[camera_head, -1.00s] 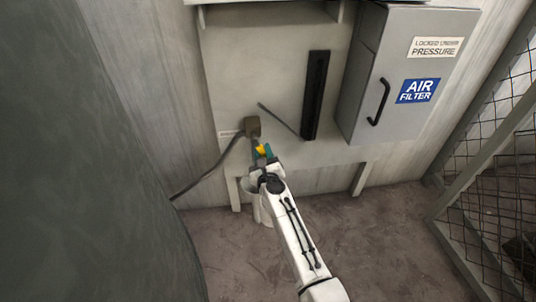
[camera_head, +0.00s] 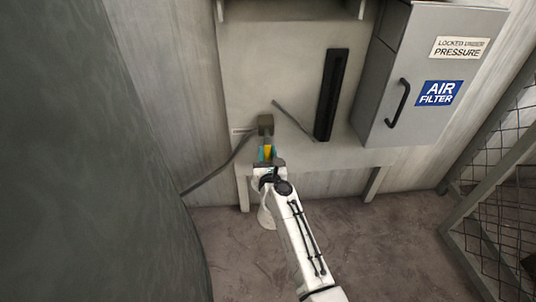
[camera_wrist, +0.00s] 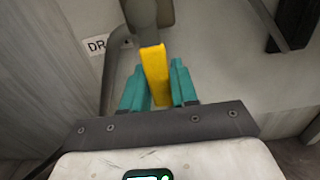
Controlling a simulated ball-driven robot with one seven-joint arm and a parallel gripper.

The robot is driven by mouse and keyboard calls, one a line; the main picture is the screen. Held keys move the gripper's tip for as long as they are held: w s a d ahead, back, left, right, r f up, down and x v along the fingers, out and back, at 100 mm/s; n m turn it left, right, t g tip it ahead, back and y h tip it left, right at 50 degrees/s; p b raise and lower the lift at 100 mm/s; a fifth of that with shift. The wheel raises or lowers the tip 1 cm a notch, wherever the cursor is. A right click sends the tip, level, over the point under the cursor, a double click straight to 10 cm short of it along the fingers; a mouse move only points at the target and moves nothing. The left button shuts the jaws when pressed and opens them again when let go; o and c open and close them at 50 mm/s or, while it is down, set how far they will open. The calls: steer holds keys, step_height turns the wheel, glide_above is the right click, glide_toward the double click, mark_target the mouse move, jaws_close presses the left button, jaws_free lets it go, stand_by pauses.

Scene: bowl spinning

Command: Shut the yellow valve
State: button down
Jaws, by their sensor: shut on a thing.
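The yellow valve handle (camera_wrist: 155,74) sticks out toward me from a brown valve body (camera_wrist: 148,16) in the wrist view. It also shows in the head view (camera_head: 267,151), just below the brown valve body (camera_head: 265,125) on the wall panel. My gripper (camera_wrist: 158,82), with two teal fingers, is around the handle, one finger on each side, and shut on it. In the head view my gripper (camera_head: 267,154) is at the handle, low on the panel. The contact faces of the fingers are partly hidden by the handle.
A dark pipe (camera_head: 222,166) runs down left from the valve. A thin rod (camera_head: 293,121) and a black vertical bar (camera_head: 331,95) are on the panel at right. A grey AIR FILTER cabinet (camera_head: 405,125) stands further right. A mesh fence (camera_head: 500,215) is at the right edge.

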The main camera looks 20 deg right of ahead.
steer(key=shift+f, duration=0.1)
steer(key=c, duration=1)
jaws_free()
steer(key=shift+a, duration=0.1)
steer(key=shift+o, duration=0.2)
steer(key=p+v, duration=0.3)
steer(key=v, duration=0.7)
steer(key=shift+s, duration=0.4)
steer(key=shift+a, duration=0.1)
